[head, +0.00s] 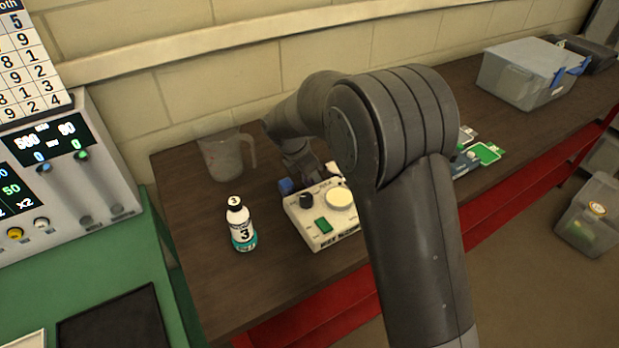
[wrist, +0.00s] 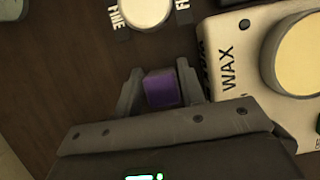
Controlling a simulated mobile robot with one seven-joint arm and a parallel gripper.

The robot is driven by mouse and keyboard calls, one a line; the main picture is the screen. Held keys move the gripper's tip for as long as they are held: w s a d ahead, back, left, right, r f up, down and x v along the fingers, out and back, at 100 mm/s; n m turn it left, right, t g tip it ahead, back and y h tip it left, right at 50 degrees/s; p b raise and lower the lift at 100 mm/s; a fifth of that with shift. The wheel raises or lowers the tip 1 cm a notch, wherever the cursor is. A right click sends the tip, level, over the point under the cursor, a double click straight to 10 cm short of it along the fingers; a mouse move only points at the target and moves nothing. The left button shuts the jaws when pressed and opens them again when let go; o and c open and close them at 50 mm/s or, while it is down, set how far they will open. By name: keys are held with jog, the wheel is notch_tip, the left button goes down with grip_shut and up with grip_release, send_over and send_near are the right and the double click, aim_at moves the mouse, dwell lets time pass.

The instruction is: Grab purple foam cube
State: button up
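The purple foam cube (wrist: 162,88) sits between the two fingers of my gripper (wrist: 161,90) in the wrist view. I see no gap between the cube and either finger, so my gripper looks shut on it. I cannot tell whether the cube touches the table.
The WAX device (head: 318,229) stands beside my gripper. A white FINE item (wrist: 145,12) is close by. A bottle (head: 240,226) and clear jug (head: 228,155) stand left. A grey bin (head: 528,72) is far right.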

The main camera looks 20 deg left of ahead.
jog(key=c, duration=0.5)
jog(key=shift+c, duration=0.2)
